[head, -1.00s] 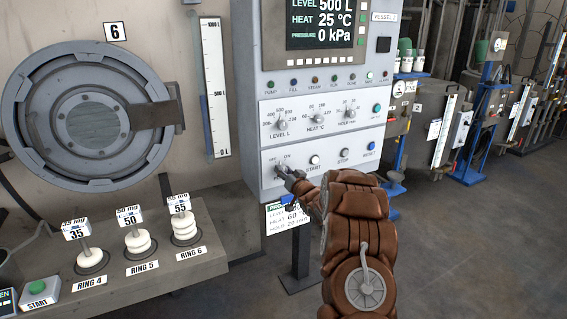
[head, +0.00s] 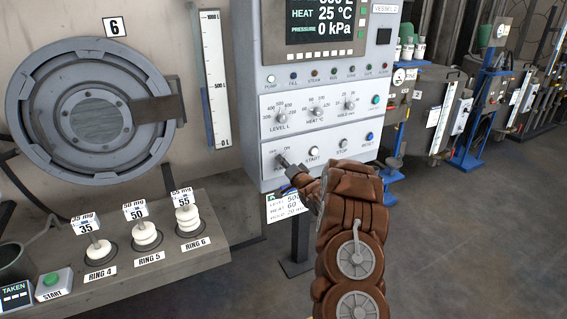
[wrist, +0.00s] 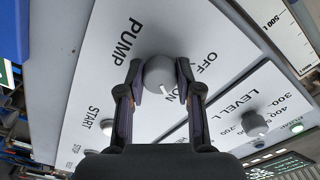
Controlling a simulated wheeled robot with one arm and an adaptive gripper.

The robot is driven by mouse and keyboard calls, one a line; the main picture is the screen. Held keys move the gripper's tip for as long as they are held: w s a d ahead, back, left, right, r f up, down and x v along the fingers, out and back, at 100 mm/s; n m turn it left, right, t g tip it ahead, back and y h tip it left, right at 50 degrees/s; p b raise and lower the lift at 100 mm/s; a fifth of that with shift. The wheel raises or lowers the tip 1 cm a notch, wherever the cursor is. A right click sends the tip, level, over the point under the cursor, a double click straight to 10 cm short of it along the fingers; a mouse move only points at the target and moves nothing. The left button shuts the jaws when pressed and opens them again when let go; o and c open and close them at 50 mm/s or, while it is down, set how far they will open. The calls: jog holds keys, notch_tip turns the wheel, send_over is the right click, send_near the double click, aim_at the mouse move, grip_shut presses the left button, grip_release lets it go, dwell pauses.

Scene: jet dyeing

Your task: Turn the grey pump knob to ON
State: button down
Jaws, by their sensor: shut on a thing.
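The grey pump knob (wrist: 158,72) sits on the white panel between the two fingers of my gripper (wrist: 160,80) in the wrist view. The fingers are shut on its sides. A white mark on the knob points down in the picture, towards the ON side of its OFF and ON labels. The ON label (wrist: 184,93) is partly hidden by a finger.
START (head: 313,152), STOP (head: 343,143) and RESET (head: 369,136) buttons lie right of the knob. The LEVEL knob (head: 282,117) and two other dials are above. The pump lamp (head: 271,78) looks pale. A card (head: 286,205) hangs below the panel.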

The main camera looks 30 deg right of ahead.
dwell(0.4)
jog(key=c, duration=0.8)
grip_release()
jog(key=shift+o, duration=0.2)
jog(key=s+a, duration=0.1)
jog(key=s, duration=1.1)
